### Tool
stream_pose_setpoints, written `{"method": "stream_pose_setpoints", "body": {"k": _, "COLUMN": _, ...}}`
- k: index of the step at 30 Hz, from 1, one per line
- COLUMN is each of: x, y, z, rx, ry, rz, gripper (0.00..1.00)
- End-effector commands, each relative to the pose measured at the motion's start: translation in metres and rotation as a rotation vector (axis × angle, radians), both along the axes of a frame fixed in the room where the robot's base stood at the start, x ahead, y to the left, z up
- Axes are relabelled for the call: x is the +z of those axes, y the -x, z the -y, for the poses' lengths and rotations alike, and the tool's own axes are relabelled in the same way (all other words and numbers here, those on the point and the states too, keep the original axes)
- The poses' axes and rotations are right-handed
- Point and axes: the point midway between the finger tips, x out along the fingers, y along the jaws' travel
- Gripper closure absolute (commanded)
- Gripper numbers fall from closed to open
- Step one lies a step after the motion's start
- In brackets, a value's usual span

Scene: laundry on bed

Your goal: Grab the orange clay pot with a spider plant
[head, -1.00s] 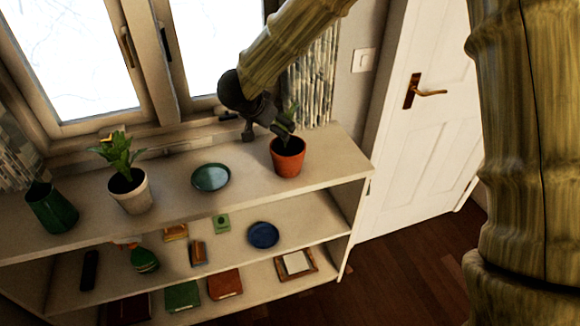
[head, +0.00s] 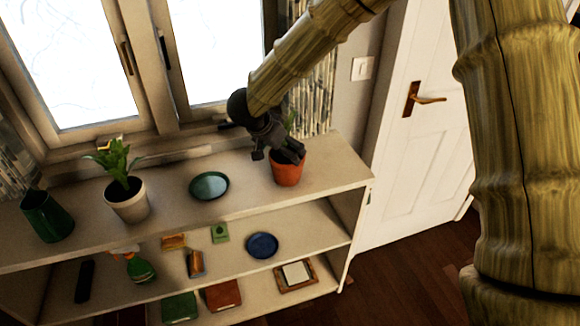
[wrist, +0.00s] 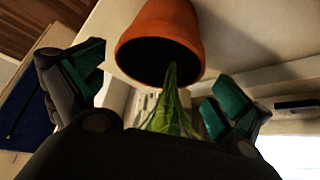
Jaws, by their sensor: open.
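The orange clay pot (head: 287,174) stands upright at the right end of the shelf top, with a green plant in it. In the wrist view the pot (wrist: 160,40) is at the top middle, and the plant's leaves (wrist: 172,112) reach toward my gripper's palm. My gripper (head: 284,150) is at the pot's rim in the head view and hides most of the plant. In the wrist view my open gripper (wrist: 157,92) has one finger on each side of the leaves. The fingers look apart from the pot, with nothing clamped between them.
On the shelf top (head: 240,200), left of the pot, are a green plate (head: 209,186), a pale pot with a plant (head: 128,204) and a dark green vase (head: 47,216). A window stands behind. Lower shelves hold a blue plate (head: 262,245) and several small items.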

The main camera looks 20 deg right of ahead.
Motion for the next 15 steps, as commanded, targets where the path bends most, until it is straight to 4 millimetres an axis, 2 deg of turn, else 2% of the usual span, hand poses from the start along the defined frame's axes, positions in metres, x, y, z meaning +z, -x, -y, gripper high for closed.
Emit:
{"method": "stream_pose_setpoints", "body": {"k": 10, "x": -0.036, "y": -0.01, "z": 0.016, "rx": -0.001, "ry": 0.0, "rz": -0.002, "gripper": 0.0}}
{"method": "stream_pose_setpoints", "body": {"k": 15, "x": -0.042, "y": -0.013, "z": 0.019, "rx": -0.002, "ry": -0.001, "rz": 0.001, "gripper": 0.0}}
